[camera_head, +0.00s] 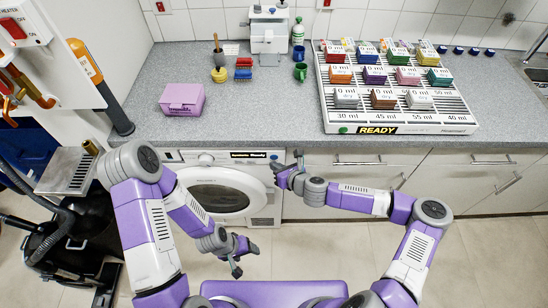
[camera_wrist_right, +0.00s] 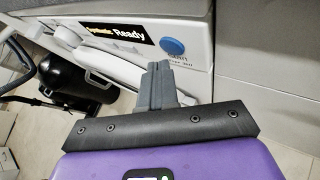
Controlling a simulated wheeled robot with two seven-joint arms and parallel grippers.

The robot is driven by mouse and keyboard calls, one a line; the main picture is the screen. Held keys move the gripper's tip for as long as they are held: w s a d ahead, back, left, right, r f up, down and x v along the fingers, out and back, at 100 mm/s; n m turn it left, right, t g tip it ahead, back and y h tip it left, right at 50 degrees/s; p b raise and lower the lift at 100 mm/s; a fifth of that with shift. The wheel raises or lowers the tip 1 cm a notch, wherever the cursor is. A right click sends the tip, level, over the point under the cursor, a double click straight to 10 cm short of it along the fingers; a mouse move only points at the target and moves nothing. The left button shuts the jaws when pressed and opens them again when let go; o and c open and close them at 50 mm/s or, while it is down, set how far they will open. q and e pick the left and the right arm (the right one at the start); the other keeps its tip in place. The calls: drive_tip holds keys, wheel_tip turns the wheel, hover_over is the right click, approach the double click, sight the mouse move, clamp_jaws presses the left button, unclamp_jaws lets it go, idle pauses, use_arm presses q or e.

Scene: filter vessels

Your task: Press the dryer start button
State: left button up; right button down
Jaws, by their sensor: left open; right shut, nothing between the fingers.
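The dryer (camera_head: 215,192) is a white front-loading machine under the counter, with a round door and a black display reading "Ready" (camera_head: 254,155). In the right wrist view the display (camera_wrist_right: 115,33) stands left of a round blue button (camera_wrist_right: 172,47), with partly hidden lettering below it. My right gripper (camera_head: 286,171) is at the panel's right end in the head view. It is shut and empty; its fingertips (camera_wrist_right: 157,66) appear just below and left of the button. I cannot tell whether they touch the panel. My left gripper (camera_head: 236,262) is open and empty, low before the dryer.
The grey counter (camera_head: 250,110) above holds a purple box (camera_head: 182,99) and a white rack (camera_head: 400,122) of labelled containers. Cabinet drawers (camera_head: 370,160) lie right of the dryer. A black canister with a hose (camera_head: 85,240) stands at left. The floor before the dryer is largely clear.

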drive_tip(key=shift+w, duration=0.35)
